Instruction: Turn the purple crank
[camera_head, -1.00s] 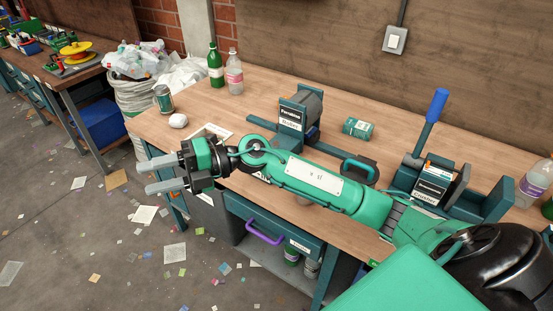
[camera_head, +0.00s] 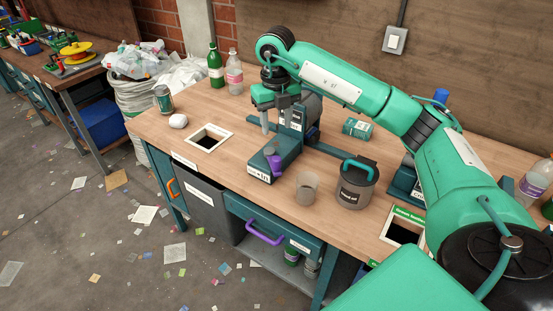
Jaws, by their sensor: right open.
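The purple crank handle (camera_head: 274,163) stands on the front part of a dark teal machine (camera_head: 283,149) in the middle of the bench. My right gripper (camera_head: 276,116) hangs over the machine, fingers pointing down and spread apart. It is open and empty, above and behind the crank handle in the picture, with no contact that I can make out. The gripper and its fingers cover part of the machine's upper body and label. My left gripper is not in view.
A glass cup (camera_head: 307,188) and a lidded dark pot (camera_head: 356,186) stand right of the machine. A white-framed opening (camera_head: 208,138) lies to its left. Bottles (camera_head: 215,66) and a can (camera_head: 163,98) stand at the back left. A purple drawer handle (camera_head: 264,233) is below.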

